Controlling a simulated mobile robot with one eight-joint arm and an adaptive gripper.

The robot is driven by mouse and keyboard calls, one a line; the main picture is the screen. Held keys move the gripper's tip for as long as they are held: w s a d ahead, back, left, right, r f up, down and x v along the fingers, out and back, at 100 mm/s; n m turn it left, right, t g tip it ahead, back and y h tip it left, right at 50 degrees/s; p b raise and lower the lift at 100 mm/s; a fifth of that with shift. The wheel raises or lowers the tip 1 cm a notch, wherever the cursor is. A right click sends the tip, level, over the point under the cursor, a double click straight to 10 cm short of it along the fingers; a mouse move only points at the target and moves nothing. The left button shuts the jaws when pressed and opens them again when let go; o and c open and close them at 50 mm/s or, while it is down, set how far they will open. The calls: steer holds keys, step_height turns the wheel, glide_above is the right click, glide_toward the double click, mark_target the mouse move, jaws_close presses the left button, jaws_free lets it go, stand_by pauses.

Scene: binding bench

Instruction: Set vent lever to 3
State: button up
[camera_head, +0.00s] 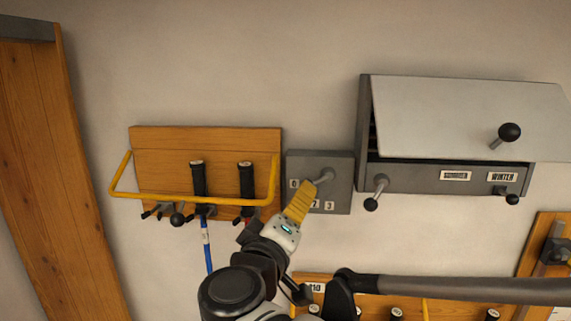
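A grey vent plate (342,197) is on the wall at picture centre. It carries small white number labels; a 0 shows at its left, and a 2 and a 3 (329,205) along its bottom. A grey lever (324,176) sticks out of the plate from a pivot at its upper right and points left and slightly down. Its outer end is hidden behind the yellow ribbed fingers of my gripper (306,187). My gripper reaches up from below and overlaps the lever's end; whether it touches or grips it cannot be told. Part of the plate's lower left is covered.
Left of the plate, a wooden rack (230,140) with a yellow rail (150,197) holds black-handled tools. To the right is a grey box (440,178) with knobs and SUMMER and WINTER labels. A lower wooden board (445,311) holds more tools.

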mark_target(316, 183)
steer(key=x, duration=0.3)
steer(key=p+x, duration=0.1)
steer(key=x, duration=0.6)
steer(key=shift+w+d+p, duration=0.25)
steer(key=shift+d+p, duration=0.1)
steer(key=shift+d, duration=0.1)
steer(key=shift+c, duration=0.2)
steer(key=c, duration=1.3)
